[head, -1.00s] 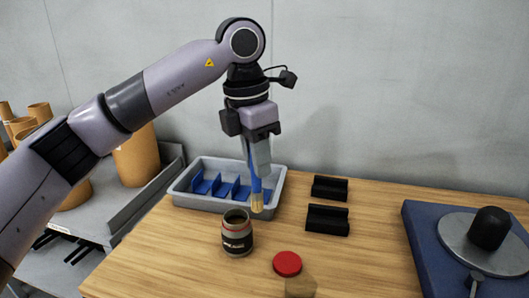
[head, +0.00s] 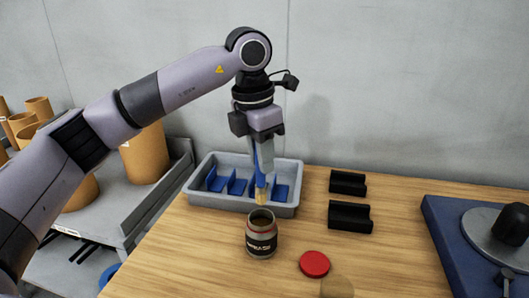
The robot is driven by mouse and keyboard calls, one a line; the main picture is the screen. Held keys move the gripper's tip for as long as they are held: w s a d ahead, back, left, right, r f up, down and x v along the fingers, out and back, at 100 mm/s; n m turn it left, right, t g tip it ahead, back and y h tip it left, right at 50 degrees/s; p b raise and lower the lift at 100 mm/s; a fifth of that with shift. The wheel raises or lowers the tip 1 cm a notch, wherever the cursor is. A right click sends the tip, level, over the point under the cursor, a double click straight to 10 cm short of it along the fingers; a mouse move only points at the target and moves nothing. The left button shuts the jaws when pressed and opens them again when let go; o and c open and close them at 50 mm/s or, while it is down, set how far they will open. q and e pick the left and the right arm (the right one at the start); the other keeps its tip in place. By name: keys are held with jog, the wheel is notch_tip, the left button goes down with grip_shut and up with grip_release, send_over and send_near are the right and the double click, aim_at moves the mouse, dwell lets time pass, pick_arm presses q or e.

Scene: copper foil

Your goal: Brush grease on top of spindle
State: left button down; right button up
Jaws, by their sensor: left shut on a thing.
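My left gripper (head: 263,150) points down and is shut on a brush (head: 261,182) with a blue handle and tan bristles. The bristle tip hangs just above the mouth of the grease jar (head: 261,240), and I cannot tell whether it enters. The jar stands upright and open on the table, grey with a dark label. The spindle (head: 508,226) is a black rounded post on a grey disc at the right, cut by the picture edge and well away from the brush. My right gripper is out of view.
A red lid (head: 314,264) lies right of the jar. A grey tray (head: 240,204) with blue dividers stands behind it. Two black holders (head: 349,217) sit right of the tray. A blue base (head: 448,245) carries the disc. A pale brown round shape (head: 337,287) is cut off below.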

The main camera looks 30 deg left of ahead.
aim_at(262, 184)
pick_arm(q)
jog(key=shift+f+b, duration=2.2)
jog(key=shift+f, duration=0.75)
jog(key=shift+f+b, duration=0.4)
jog(key=shift+f, duration=0.2)
jog(key=shift+r+p, duration=2.8)
jog(key=shift+r, duration=0.8)
jog(key=shift+f, duration=0.1)
